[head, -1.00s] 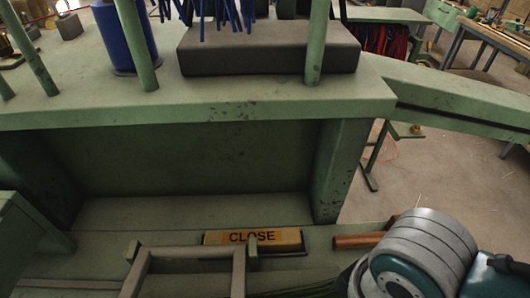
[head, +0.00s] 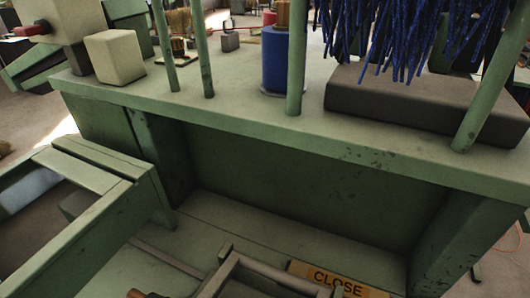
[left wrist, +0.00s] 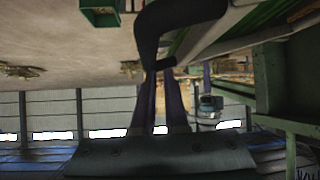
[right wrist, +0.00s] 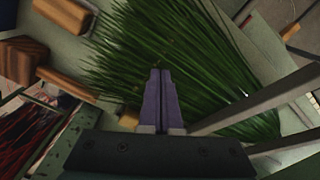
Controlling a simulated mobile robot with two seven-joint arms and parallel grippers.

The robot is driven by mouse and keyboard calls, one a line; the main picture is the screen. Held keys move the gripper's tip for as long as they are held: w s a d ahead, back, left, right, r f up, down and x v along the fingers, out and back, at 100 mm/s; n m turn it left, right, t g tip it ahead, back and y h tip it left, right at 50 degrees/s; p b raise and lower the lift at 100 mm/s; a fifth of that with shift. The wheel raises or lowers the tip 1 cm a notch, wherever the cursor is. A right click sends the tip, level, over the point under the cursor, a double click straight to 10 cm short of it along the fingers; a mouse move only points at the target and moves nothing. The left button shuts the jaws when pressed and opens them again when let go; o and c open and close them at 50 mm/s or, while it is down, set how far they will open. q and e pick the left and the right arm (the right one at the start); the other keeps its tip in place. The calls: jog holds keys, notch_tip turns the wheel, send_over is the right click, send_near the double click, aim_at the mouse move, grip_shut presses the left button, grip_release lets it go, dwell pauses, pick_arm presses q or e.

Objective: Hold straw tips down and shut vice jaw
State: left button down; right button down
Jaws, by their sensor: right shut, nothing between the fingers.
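Long green straw (right wrist: 215,50) fans out in the right wrist view. My right gripper (right wrist: 161,72) is shut and empty, its fingertips over the straw; whether they touch it I cannot tell. In the left wrist view, a dark bent bar (left wrist: 167,28) ends at the tips of my left gripper (left wrist: 160,70). A narrow gap shows between its fingers, and I cannot tell whether they grip the bar. In the head view, a yellow CLOSE label (head: 337,281) lies low on the green machine. Neither gripper shows there. I cannot make out the vice jaw for certain.
The green machine top (head: 240,105) carries several upright posts, a blue cylinder (head: 275,62), a pale block (head: 114,56) and a dark block (head: 405,102) under hanging blue strands (head: 400,35). A green frame (head: 105,190) juts out at the left. A wooden block (right wrist: 64,12) lies beside the straw.

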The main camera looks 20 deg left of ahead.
jog(key=shift+d+f, duration=0.3)
jog(key=shift+d, duration=0.15)
jog(key=shift+w+a, duration=0.1)
jog(key=shift+a, duration=0.45)
jog(key=shift+a+f, duration=0.1)
jog(key=shift+a, duration=0.05)
jog(key=shift+d, duration=0.7)
pick_arm(q)
jog(key=s+a+f+m+g+y, duration=0.1)
jog(key=s+f+y, duration=0.1)
jog(key=f, duration=0.7)
jog(key=shift+s+a+m, duration=0.3)
jog(key=shift+s, duration=0.4)
pick_arm(e)
jog(key=shift+d, duration=0.15)
jog(key=shift+d+r, duration=0.2)
jog(key=shift+r, duration=0.05)
pick_arm(q)
jog(key=s+a+r, duration=0.1)
jog(key=a+r, duration=0.5)
jog(key=r, duration=0.6)
jog(key=shift+s+a, duration=0.2)
jog(key=shift+a, duration=0.1)
pick_arm(e)
jog(key=shift+r, duration=0.1)
